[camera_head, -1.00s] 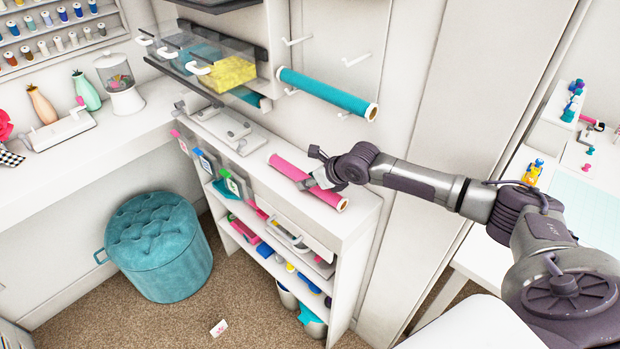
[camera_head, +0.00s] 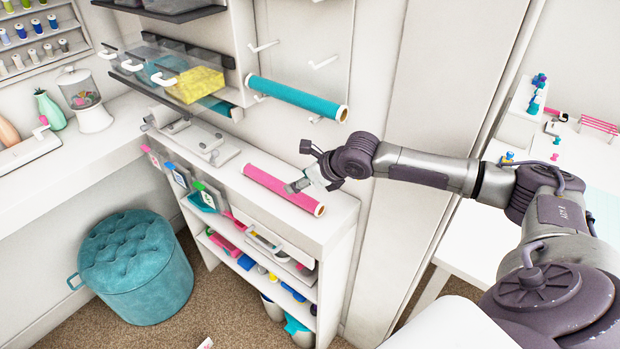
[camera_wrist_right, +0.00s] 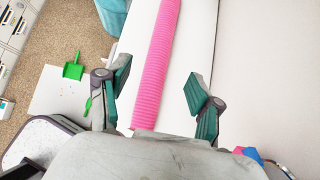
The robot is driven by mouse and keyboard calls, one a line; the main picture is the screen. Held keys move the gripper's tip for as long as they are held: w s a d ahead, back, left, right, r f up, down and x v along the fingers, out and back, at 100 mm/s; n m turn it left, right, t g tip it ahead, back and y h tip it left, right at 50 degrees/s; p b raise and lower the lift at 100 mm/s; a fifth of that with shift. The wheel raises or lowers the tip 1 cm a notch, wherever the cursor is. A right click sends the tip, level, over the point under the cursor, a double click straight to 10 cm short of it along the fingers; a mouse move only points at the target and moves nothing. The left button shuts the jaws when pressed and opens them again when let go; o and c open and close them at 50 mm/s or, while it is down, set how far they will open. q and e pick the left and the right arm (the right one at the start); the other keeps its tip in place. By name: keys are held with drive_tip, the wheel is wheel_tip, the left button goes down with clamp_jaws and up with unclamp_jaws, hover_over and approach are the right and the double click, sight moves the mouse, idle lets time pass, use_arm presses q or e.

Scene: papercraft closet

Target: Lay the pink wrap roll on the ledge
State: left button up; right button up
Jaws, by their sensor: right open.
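The pink wrap roll (camera_head: 268,182) lies along the white ledge (camera_head: 334,212) on top of the low shelf unit in the head view. My right gripper (camera_head: 300,167) is open at the roll's right half, with one finger on each side in that view. In the right wrist view the pink roll (camera_wrist_right: 157,60) runs between the spread fingers of my right gripper (camera_wrist_right: 157,85), with a gap on both sides. The exact height of the fingers above the ledge is hard to tell. My left gripper is not in view.
A teal roll (camera_head: 296,98) hangs on wall hooks above the ledge. A grey metal device (camera_head: 197,138) stands on the ledge's left part. Clear drawers (camera_head: 165,75) jut out above it. A teal stool (camera_head: 135,262) stands on the carpet at left.

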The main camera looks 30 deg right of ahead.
drive_tip(key=shift+v, duration=2.35)
drive_tip(key=shift+a, duration=0.1)
